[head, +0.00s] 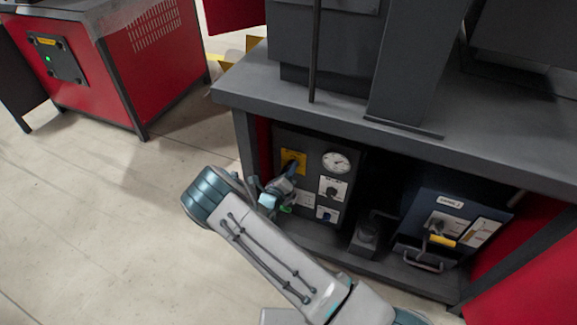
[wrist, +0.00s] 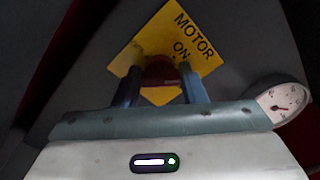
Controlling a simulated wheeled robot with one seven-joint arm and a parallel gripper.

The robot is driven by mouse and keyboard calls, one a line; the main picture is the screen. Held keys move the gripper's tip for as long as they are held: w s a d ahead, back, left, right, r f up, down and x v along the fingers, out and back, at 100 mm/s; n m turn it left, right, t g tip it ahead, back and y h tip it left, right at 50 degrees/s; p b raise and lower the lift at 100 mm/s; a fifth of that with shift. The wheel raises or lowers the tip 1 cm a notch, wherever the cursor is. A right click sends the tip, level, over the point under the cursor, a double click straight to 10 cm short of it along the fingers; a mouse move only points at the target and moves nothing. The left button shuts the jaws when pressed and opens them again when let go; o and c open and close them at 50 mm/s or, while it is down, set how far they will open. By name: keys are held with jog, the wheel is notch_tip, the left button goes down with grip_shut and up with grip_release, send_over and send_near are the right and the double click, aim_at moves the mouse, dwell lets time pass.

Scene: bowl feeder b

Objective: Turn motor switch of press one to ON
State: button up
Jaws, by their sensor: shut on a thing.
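The motor switch shows in the wrist view as a dark red knob (wrist: 160,75) in front of a yellow plate (wrist: 195,38) lettered MOTOR and ON. My gripper (wrist: 160,85) has its two fingers on either side of the knob, shut on it. In the head view the yellow plate (head: 293,162) is on a dark control panel (head: 313,150) under the press table. My gripper (head: 285,180) reaches the panel there. The knob is hidden in the head view, and its exact setting cannot be told.
A round gauge (head: 337,162) sits right of the plate, with smaller switch plates (head: 332,188) below it. The grey table top (head: 300,95) overhangs the panel. A dark blue box (head: 450,225) stands at right under the table. Open floor (head: 90,220) lies to the left.

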jog(key=shift+f+n+p, duration=0.15)
jog(key=shift+n+p, duration=1.15)
jog(key=shift+n, duration=2.4)
jog(key=o, duration=1)
jog(key=p+v, duration=0.2)
jog(key=v, duration=1.2)
jog(key=shift+w, duration=0.1)
